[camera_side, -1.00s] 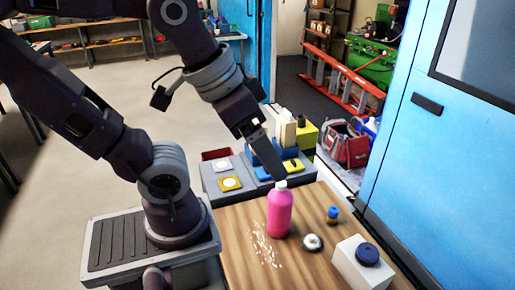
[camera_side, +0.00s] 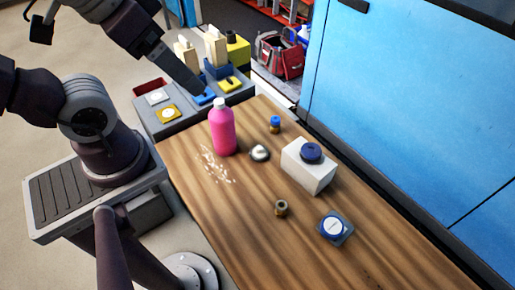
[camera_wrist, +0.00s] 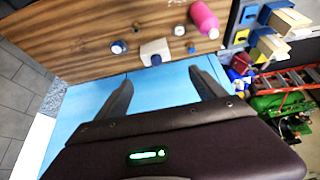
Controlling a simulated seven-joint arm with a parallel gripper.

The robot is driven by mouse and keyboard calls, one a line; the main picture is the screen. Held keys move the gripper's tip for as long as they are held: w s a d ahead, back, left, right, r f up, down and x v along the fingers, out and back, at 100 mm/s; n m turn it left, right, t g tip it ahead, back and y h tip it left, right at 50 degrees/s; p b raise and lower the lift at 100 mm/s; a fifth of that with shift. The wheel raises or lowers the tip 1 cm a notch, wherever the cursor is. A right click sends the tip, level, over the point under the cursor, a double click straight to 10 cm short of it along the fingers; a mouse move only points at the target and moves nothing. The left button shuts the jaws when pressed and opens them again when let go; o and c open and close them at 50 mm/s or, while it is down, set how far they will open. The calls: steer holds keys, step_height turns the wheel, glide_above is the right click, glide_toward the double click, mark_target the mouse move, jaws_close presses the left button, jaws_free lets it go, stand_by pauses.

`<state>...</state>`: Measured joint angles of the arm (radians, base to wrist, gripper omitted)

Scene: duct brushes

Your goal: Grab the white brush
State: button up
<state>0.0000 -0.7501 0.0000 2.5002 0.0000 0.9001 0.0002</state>
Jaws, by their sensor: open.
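The likely white brush (camera_side: 260,153) is a small round piece with a white top and dark rim. It lies on the wooden table (camera_side: 240,245), just right of the pink bottle (camera_side: 222,132). In the wrist view it seems to be the small pale round thing (camera_wrist: 179,30) beside the bottle. My gripper (camera_side: 197,90) is in the air up and left of the brush, its tips near the bottle's white cap in the picture. In the wrist view my gripper (camera_wrist: 161,76) has its two dark fingers wide apart, with nothing between them.
A white box with a blue round piece (camera_side: 312,152) on top stands right of the brush. A small blue-topped piece (camera_side: 275,124), a brown ring (camera_side: 281,207) and a blue-white disc (camera_side: 335,228) lie around. Grey trays (camera_side: 175,122) stand behind. The front table is clear.

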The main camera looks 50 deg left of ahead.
stand_by(0.4)
steer(key=c, duration=0.8)
steer(key=shift+o, duration=0.2)
